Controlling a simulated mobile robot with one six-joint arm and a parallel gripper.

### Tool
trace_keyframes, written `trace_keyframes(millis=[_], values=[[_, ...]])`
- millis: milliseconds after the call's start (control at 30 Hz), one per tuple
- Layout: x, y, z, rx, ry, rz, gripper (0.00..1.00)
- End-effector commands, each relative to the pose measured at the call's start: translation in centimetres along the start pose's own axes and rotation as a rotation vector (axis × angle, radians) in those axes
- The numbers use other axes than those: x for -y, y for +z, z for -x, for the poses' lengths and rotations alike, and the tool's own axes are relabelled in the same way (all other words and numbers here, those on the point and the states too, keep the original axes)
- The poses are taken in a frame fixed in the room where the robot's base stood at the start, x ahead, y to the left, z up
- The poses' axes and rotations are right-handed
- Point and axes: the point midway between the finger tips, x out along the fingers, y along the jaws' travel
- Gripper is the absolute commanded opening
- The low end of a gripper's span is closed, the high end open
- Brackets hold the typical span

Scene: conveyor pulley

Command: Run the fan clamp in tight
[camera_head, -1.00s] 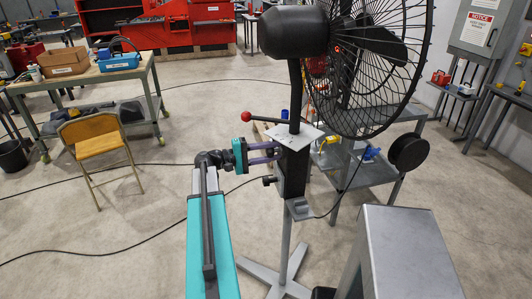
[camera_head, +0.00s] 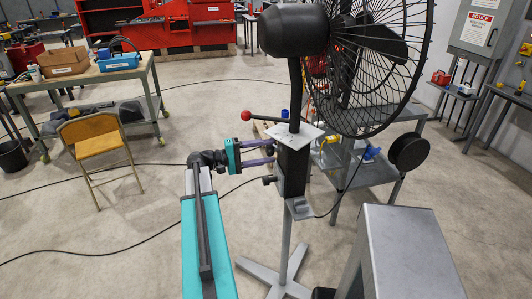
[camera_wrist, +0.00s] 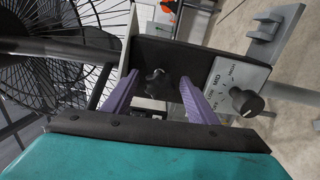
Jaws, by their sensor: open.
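The fan (camera_head: 340,45) stands on a grey post, with a black housing (camera_head: 293,172) below its top plate. In the wrist view a small dark star-shaped knob (camera_wrist: 155,82) sits on the housing's face. I take it for the clamp knob; in the head view it is not clear. My gripper (camera_head: 274,152) is left of the housing with its purple fingers pointing at it. In the wrist view my gripper (camera_wrist: 160,78) is open, one finger either side of the knob, with no visible grip on it. How far the tips are from the housing is hard to tell.
A lever with a red ball (camera_head: 246,116) sticks out left above my gripper. A dial (camera_wrist: 247,102) on a grey plate is close beside the right finger. A grey cart (camera_head: 365,170) stands behind the post. A yellow chair (camera_head: 92,140) is farther left.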

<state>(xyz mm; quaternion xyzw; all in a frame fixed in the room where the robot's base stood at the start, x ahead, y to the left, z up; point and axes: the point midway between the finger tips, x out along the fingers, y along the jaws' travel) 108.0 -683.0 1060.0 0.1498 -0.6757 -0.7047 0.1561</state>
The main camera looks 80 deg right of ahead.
Motion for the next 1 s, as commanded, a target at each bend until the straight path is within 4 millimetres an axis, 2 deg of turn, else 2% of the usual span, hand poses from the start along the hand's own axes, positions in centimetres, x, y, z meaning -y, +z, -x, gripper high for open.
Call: trace_keyframes(millis=[600,1000], values=[[0.1,0.0,4.0,-0.001,0.000,0.000,0.53],[0.0,0.0,4.5,0.001,0.000,0.000,0.53]])
